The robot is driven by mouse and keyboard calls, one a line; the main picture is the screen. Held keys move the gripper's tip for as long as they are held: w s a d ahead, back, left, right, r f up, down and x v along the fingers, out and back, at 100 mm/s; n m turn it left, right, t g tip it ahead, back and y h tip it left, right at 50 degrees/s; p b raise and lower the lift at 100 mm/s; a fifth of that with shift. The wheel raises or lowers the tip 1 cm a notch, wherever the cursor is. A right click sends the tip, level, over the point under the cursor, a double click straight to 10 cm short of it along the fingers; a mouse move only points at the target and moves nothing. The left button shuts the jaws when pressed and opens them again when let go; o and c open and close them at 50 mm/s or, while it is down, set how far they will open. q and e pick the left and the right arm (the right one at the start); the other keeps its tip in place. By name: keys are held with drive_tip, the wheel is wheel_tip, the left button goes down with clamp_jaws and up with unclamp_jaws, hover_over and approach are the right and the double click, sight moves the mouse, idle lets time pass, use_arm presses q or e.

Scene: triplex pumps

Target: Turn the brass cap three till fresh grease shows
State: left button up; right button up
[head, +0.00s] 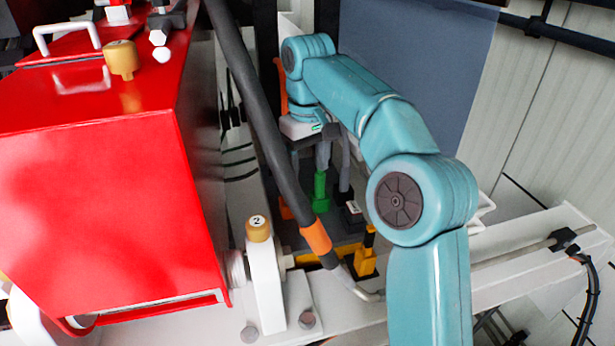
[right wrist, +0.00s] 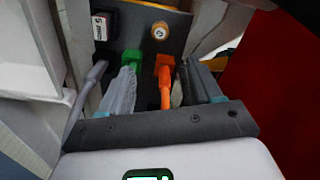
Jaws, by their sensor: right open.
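A brass cap with a 2 on its white face (head: 258,228) sits upright on a white bearing block beside the red housing. Another brass cap (head: 122,58) stands on top of the red housing, its mark too small to read surely. I cannot make out a cap marked 3. In the right wrist view a small brass cap (right wrist: 160,31) shows on a dark plate beyond the fingers; its mark is unreadable. My right gripper (head: 334,160) points down behind the dark hose, open; its fingers (right wrist: 163,78) are apart and do not touch that cap. My left gripper is out of view.
A red housing (head: 110,210) fills the left. A dark hose with an orange band (head: 316,236) crosses in front of my right gripper. A green piece (head: 320,188), a black box with a white label (head: 352,212) and a yellow piece (head: 365,262) stand below it.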

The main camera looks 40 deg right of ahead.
wheel_tip(320, 180, down, 16)
drive_tip(key=n, duration=0.6)
drive_tip(key=c, duration=1)
